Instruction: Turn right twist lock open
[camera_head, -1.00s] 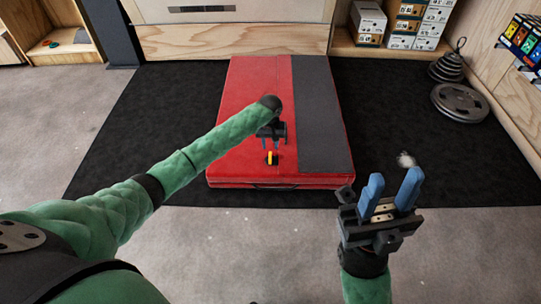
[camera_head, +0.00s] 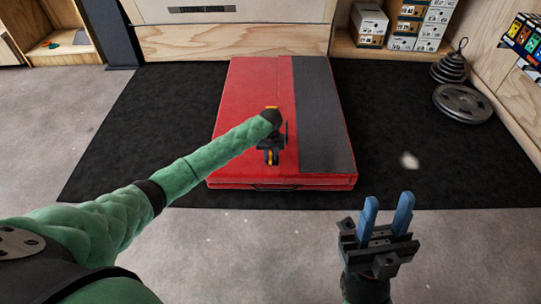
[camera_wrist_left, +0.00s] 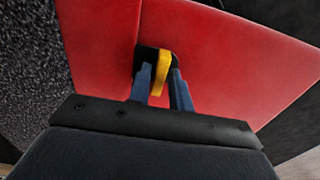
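A small black and yellow piece (camera_wrist_left: 163,72), which I take for the twist lock, is over the red pad in the left wrist view. My left gripper (camera_wrist_left: 162,84) has its two blue fingers on either side of the yellow part, with a gap between them. I cannot tell whether both fingers press on it. In the head view my left gripper (camera_head: 269,153) is over the pad, and bits of yellow show around it; the rest is hidden by the wrist. My right gripper (camera_head: 385,212) is open and empty, its blue fingers apart, right of the pad's front corner.
The red and grey pad (camera_head: 325,120) lies on a black mat (camera_head: 160,130) over grey floor. Weight plates (camera_head: 462,103) lie at the right. Shelves with boxes (camera_head: 368,25) and a wooden panel (camera_head: 230,42) stand behind. The floor around my right gripper is clear.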

